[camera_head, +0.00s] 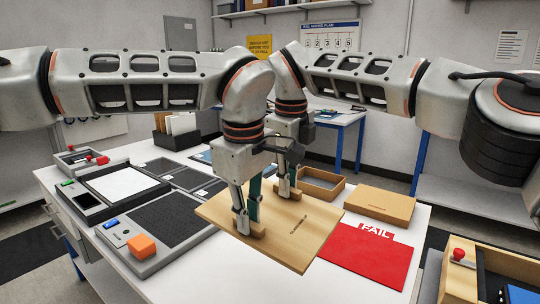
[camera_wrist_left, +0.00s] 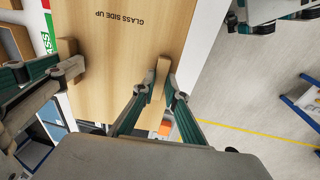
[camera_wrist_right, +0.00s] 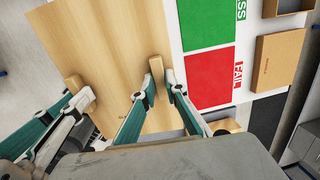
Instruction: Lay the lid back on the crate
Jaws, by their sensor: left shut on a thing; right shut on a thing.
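The lid (camera_head: 285,252) is a flat pale wooden board marked "GLASS SIDE UP", with two small wooden grips on top. My left gripper (camera_head: 246,222) is shut on the nearer grip, which also shows in the left wrist view (camera_wrist_left: 154,90). My right gripper (camera_head: 286,187) is shut on the farther grip, seen in the right wrist view (camera_wrist_right: 152,92). The lid appears held over the front of the white table, hiding part of it. An open wooden box (camera_head: 462,286) with blue contents stands at the lower right; I cannot tell whether it is the crate.
Grey devices (camera_head: 165,225), one bearing an orange block (camera_head: 142,246), stand to the left. A red knob (camera_head: 459,254) tops the wooden box.

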